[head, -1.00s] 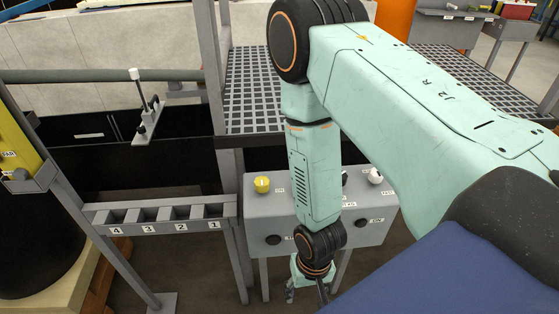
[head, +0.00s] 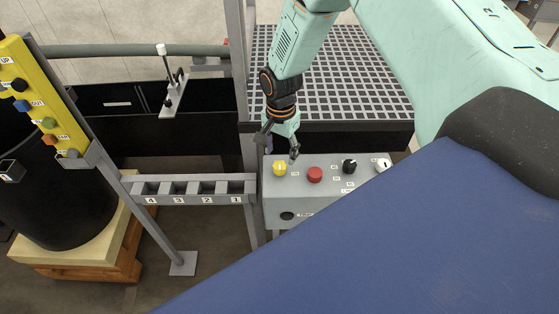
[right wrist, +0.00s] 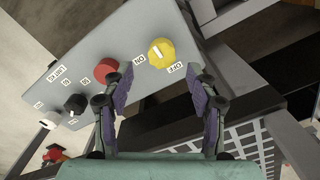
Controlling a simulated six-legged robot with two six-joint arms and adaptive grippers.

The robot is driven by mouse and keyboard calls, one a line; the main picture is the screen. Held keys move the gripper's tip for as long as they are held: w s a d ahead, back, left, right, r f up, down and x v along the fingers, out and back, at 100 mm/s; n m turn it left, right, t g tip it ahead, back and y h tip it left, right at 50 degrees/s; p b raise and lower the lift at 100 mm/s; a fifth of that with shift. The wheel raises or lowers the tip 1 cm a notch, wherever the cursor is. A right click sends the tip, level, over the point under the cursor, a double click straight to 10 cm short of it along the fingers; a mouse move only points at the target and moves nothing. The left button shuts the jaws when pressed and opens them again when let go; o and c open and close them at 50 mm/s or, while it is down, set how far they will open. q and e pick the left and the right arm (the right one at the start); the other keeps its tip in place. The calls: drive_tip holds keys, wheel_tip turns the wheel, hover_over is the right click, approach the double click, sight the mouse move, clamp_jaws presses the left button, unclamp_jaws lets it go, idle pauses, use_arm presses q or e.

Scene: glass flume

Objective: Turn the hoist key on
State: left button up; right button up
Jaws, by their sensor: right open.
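A yellow knob (head: 279,168) sits on the left of a grey control box's top. It also shows in the right wrist view (right wrist: 161,52), with a white mark on its face and ON and OFF labels beside it. I cannot read the word hoist on any control. My right gripper (head: 280,146) is open and empty, just above and behind the yellow knob. In the right wrist view its two fingers (right wrist: 165,82) are spread, with the knob beyond the gap between their tips. My left gripper is out of view.
The grey box (head: 271,208) also carries a red button (head: 315,174), a black knob (head: 349,166) and a white knob (head: 383,165). A metal grating (head: 340,90) lies close behind. A numbered rack (head: 190,199) and yellow control panel (head: 30,85) stand left.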

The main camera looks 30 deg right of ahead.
sight(279, 164)
wheel_tip(279, 164, down, 4)
drive_tip(key=shift+w+f, duration=0.15)
drive_tip(key=shift+a+f, duration=0.1)
drive_tip(key=shift+f, duration=0.35)
drive_tip(key=shift+c, duration=0.5)
drive_tip(key=c, duration=1)
